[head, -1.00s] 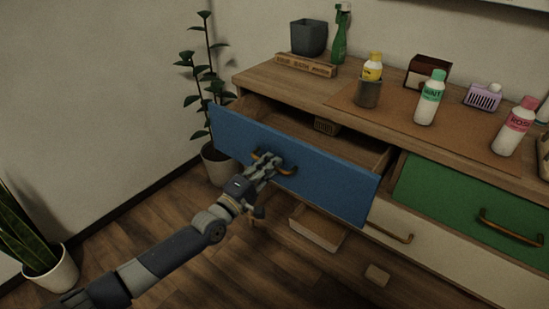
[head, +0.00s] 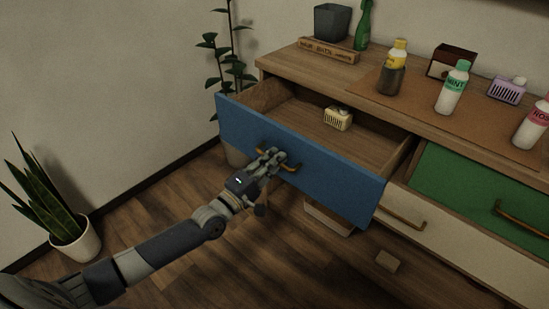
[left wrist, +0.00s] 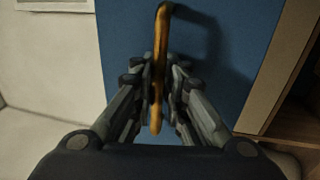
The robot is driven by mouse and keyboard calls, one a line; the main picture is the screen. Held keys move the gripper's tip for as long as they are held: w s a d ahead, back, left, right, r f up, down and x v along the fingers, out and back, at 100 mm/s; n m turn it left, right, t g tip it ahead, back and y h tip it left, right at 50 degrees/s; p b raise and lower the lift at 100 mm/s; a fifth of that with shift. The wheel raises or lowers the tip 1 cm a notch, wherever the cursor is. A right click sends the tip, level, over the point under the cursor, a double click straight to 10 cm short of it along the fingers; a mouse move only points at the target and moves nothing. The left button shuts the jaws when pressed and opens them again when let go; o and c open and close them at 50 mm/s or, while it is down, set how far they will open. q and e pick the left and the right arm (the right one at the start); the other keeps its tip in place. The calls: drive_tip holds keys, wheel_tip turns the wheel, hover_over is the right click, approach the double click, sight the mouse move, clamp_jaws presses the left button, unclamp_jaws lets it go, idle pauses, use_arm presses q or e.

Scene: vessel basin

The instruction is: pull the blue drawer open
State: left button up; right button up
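The blue drawer (head: 330,181) is pulled well out of the wooden dresser, and its inside shows from above. Its brass handle (head: 291,169) is on the front panel; in the left wrist view the handle (left wrist: 162,40) runs between the fingers. My left gripper (head: 273,158) is at the handle, and in the left wrist view its fingers (left wrist: 160,90) are closed around the bar from both sides. A small cream slotted holder (head: 338,118) lies inside the drawer. My right gripper is in neither view.
The dresser top (head: 290,64) holds a yellow-capped bottle (head: 397,54), a mint bottle (head: 453,88) and other items. A green drawer (head: 468,185) is at right. A wooden block (head: 387,261) and a box (head: 327,217) are below. Potted plants (head: 75,240) stand left, with clear floor between.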

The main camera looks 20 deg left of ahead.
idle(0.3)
use_arm(q)
drive_tip(key=v, duration=1.2)
